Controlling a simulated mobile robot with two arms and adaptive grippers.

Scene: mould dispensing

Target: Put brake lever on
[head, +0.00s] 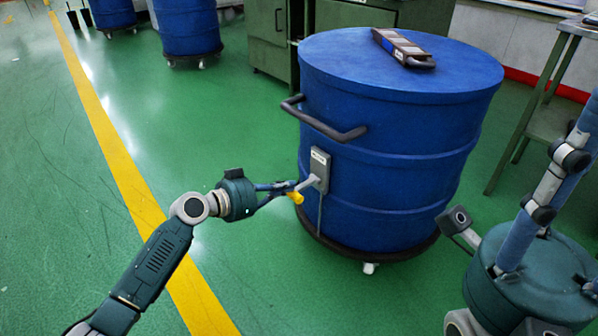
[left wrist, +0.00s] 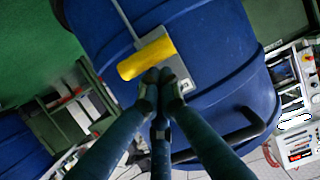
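The brake lever (head: 310,183) sticks out from a grey plate on the side of a blue drum. Its yellow grip (head: 296,198) points down toward the front; in the left wrist view the yellow grip (left wrist: 147,58) lies across, just beyond my fingertips. My left gripper (head: 291,187) is at the lever, its fingers drawn together beside the yellow grip, not around it. They look very close to it; I cannot tell if they touch. My right gripper (head: 565,165) is raised at the right edge, partly cut off, and its finger opening is unclear.
The blue drum (head: 390,180) stands on a wheeled base, with a dark bar handle (head: 325,125) above the lever. A green table (head: 545,110) stands at right.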

